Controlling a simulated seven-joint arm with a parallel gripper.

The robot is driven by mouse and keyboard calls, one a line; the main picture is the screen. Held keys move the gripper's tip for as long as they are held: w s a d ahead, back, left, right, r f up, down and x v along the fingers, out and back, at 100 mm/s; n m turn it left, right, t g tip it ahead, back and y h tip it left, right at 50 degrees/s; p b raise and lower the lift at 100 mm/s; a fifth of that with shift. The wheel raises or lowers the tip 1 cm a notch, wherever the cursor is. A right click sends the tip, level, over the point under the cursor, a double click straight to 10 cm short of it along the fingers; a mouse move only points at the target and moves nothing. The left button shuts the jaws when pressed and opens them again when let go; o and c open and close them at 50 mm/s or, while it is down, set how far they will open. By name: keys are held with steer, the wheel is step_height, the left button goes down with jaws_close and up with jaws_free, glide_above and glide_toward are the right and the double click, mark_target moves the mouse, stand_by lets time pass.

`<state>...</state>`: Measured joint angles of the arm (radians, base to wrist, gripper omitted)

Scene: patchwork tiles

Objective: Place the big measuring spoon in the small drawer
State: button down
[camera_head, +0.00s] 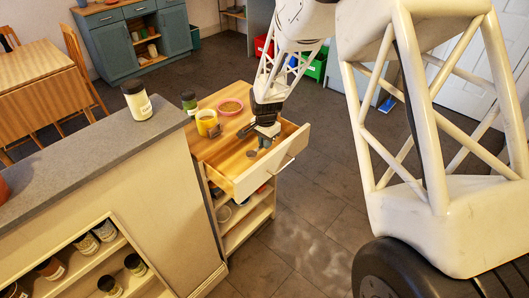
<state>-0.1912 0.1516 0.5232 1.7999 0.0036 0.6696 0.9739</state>
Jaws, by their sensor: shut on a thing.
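The small drawer (243,184) is pulled open from the top of a wooden cart in the middle of the head view. My gripper (266,140) points down over the open drawer. It is shut on a small grey thing, which looks like the big measuring spoon (252,153); its round grey end shows just below and left of the fingers. The fingers hide much of it. I cannot tell whether it touches the drawer floor.
On the cart top (222,127) stand a yellow mug (206,123), a dark-lidded jar (189,102), a pink bowl (230,106) and a small brown item (214,131). A grey counter (80,155) with a white-bodied jar (137,101) is at the left. Open floor lies right of the cart.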

mark_target(265, 152)
steer(key=shift+f, duration=0.75)
steer(key=shift+f, duration=1.85)
steer(key=shift+f, duration=0.15)
steer(key=c, duration=1.1)
jaws_free()
steer(key=shift+c, duration=0.2)
step_height(265, 152, up, 12)
steer(key=shift+r, duration=0.15)
